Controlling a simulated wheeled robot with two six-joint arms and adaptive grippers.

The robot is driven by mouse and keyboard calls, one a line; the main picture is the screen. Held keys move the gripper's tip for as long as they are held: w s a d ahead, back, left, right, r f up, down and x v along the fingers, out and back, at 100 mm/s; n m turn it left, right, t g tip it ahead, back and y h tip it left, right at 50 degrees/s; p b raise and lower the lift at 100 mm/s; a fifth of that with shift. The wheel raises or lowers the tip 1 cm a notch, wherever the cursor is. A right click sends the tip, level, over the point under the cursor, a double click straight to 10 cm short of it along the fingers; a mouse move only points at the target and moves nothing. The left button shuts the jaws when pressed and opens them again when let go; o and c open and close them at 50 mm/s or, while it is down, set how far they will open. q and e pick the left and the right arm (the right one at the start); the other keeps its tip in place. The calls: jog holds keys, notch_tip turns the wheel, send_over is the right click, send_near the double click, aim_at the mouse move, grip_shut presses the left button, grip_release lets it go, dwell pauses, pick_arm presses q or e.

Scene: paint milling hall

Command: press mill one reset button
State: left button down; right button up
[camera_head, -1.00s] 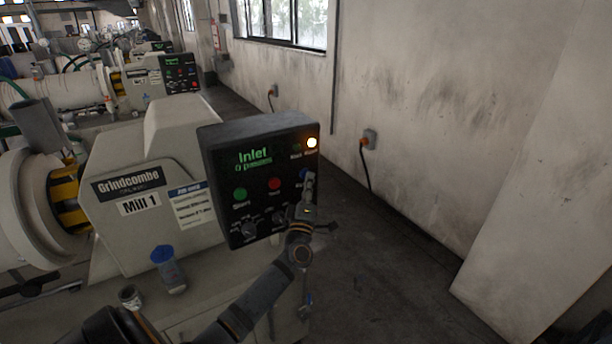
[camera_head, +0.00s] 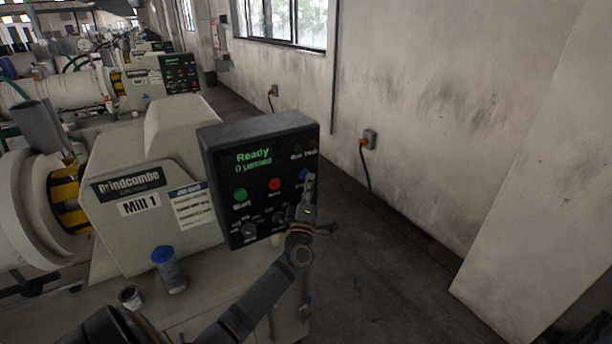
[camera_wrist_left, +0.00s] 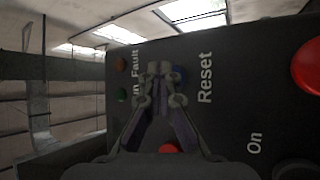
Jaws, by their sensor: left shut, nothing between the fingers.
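The black control panel (camera_head: 222,172) stands on the grey machine labelled Mill 1 (camera_head: 138,206). Its screen (camera_head: 252,155) reads Ready in green. The blue button (camera_head: 304,174) is at the panel's right side, partly covered by my gripper. In the left wrist view the word Reset (camera_wrist_left: 205,78) is beside the blue button (camera_wrist_left: 182,75). My left gripper (camera_head: 309,178) is shut and empty, with its fingertips (camera_wrist_left: 160,72) at the blue button. The exact contact is hidden. The fault lamp (camera_head: 312,145) is dark. My right gripper is out of view.
A green button (camera_head: 240,194) and a red button (camera_head: 274,184) sit left of my gripper, with knobs below. A blue-capped bottle (camera_head: 169,268) and a small can (camera_head: 131,297) stand on the machine's ledge. The floor to the right is clear up to the wall.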

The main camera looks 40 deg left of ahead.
pick_arm(q)
jog(key=shift+s+d, duration=0.2)
jog(key=shift+d, duration=0.3)
jog(key=shift+d, duration=0.1)
jog(key=shift+s+d+p, duration=0.15)
jog(key=shift+s+d, duration=0.15)
jog(key=shift+d, duration=0.45)
jog(key=shift+s+d+p, duration=0.1)
jog(key=shift+s+d, duration=0.25)
jog(key=shift+d, duration=0.35)
jog(key=shift+s+d+p, duration=0.15)
jog(key=shift+s+d, duration=0.15)
jog(key=shift+d, duration=0.45)
